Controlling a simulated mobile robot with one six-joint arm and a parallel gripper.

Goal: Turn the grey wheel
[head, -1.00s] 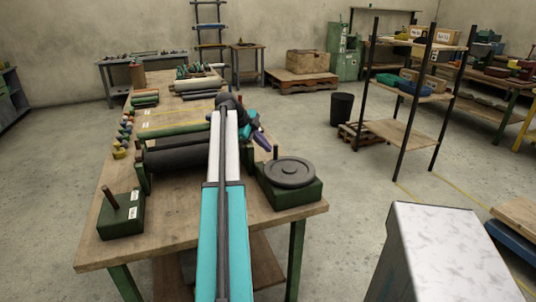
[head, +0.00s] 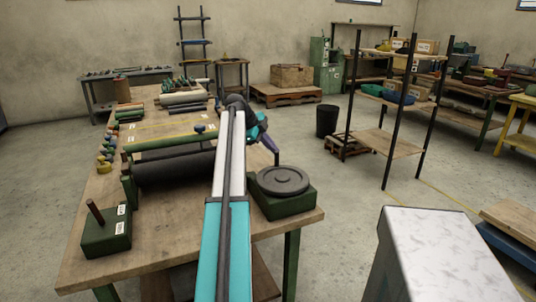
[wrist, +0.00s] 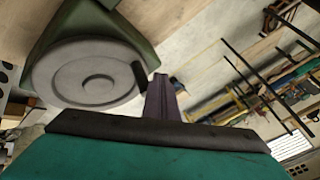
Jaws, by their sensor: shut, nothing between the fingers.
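The grey wheel (head: 282,181) lies flat on a green block at the table's front right corner. A dark upright handle (head: 276,158) stands at its far rim. In the wrist view the wheel (wrist: 84,74) fills the upper left, with the handle (wrist: 139,73) at its right edge. My gripper (head: 272,147) is at the far side of the wheel, by the handle. Its purple fingers (wrist: 161,92) are shut and empty. In the wrist view they appear just right of the handle; I cannot tell whether they touch it.
Green-framed rollers (head: 174,168) lie left of my arm. A green block with a brown peg (head: 107,229) stands at the table's front left. A shelf rack (head: 388,144) and a black bin (head: 327,121) stand on the floor to the right.

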